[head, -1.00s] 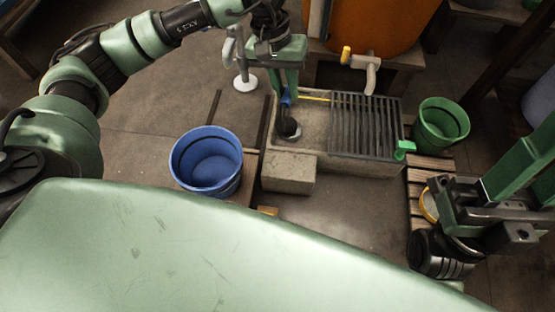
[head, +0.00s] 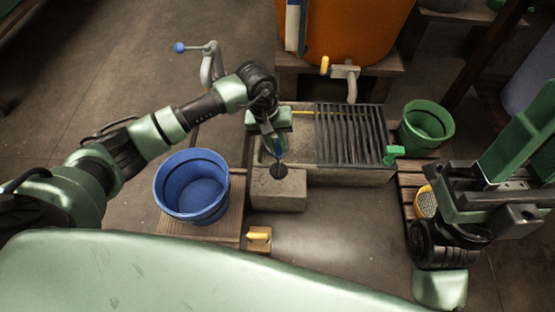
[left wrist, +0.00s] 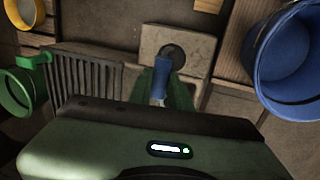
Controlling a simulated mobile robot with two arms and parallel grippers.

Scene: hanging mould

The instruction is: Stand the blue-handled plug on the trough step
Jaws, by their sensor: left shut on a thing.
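The plug has a blue handle and a round black disc (head: 279,170). My left gripper (head: 272,141) is shut on the blue handle, with the disc hanging below. The trough step (head: 280,195) is a pale stone block at the near left end of the trough (head: 300,137). In the head view the disc overlaps the step's far edge. In the left wrist view the blue handle (left wrist: 161,78) is between the fingers and the disc (left wrist: 171,56) appears over the step (left wrist: 148,37). I cannot tell whether it touches. My right gripper (head: 495,192) is at the right; its fingertips are unclear.
A blue bucket (head: 163,190) stands left of the step. A yellow-handled piece (head: 258,237) lies on a wooden block in front. A dark grate (head: 350,135) covers the trough's right part. A green bucket (head: 427,128) stands right, and an orange tank (head: 350,30) with a tap behind.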

